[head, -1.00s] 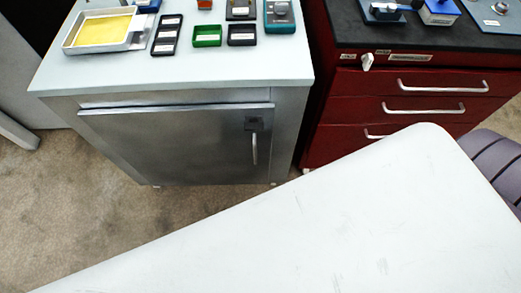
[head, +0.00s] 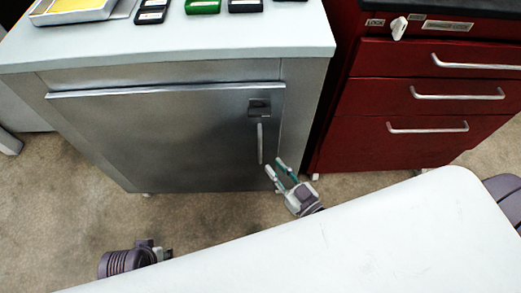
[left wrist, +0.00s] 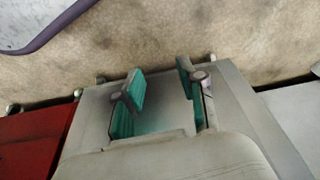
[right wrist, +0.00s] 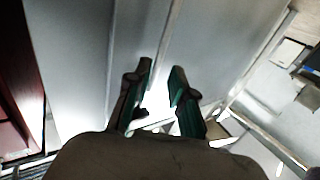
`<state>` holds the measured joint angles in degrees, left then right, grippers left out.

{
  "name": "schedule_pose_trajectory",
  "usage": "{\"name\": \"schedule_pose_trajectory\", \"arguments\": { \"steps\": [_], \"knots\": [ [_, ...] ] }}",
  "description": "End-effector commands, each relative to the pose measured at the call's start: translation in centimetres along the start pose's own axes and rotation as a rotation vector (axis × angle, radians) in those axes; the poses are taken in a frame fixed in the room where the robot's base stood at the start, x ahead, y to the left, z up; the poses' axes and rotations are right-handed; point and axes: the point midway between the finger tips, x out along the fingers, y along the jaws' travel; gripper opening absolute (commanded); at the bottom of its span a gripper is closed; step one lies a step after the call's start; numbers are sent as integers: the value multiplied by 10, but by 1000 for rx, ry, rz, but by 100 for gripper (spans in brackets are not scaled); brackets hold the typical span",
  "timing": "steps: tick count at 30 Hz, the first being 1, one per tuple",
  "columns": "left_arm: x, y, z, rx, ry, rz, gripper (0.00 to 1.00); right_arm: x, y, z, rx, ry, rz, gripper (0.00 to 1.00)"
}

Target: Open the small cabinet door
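The small grey metal cabinet has a closed door (head: 170,140) on its front. A vertical bar handle (head: 260,143) sits near the door's right edge, below a dark latch plate (head: 259,107). My right gripper (head: 280,168) is open and empty, just below and right of the handle, apart from it. In the right wrist view my right gripper (right wrist: 162,75) shows a gap between its green-padded fingers; a pale bar lies ahead, either handle or door edge. My left gripper (left wrist: 162,88) is open and empty in the left wrist view; in the head view its fingers are barely visible, low left.
A red drawer cabinet (head: 425,115) with bar handles and a key lock stands to the right. Trays and small bins (head: 203,6) sit on the grey cabinet's top (head: 170,40). Carpet (head: 215,215) lies clear before the door. A white surface (head: 330,245) fills the foreground.

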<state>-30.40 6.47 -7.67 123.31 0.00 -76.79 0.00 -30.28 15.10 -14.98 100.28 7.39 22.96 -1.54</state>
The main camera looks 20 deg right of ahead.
Motion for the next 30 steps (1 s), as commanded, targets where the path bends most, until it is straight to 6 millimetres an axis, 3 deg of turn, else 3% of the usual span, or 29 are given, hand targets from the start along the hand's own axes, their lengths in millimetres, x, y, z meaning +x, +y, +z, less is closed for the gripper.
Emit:
{"name": "schedule_pose_trajectory", "arguments": {
  "steps": [6, 12, 24, 28, 30],
  "knots": [
    [-20, -1, -3, -1, 12, -2, 40, 47, 0, 1, 0, 3, 0, 23],
    [-34, -2, -4, -2, 18, -3, 40, 71, 0, 2, 0, -1, 0, 23],
    [-40, -2, -5, -3, 20, -4, 40, 78, 0, 1, 0, -3, 0, 23],
    [-40, -2, -5, -3, 21, -4, 40, 78, 0, 1, 0, -3, 0, 3],
    [-40, -2, -5, -3, 21, -4, 40, 78, 0, 1, 0, -3, 0, 0]
  ]
}}
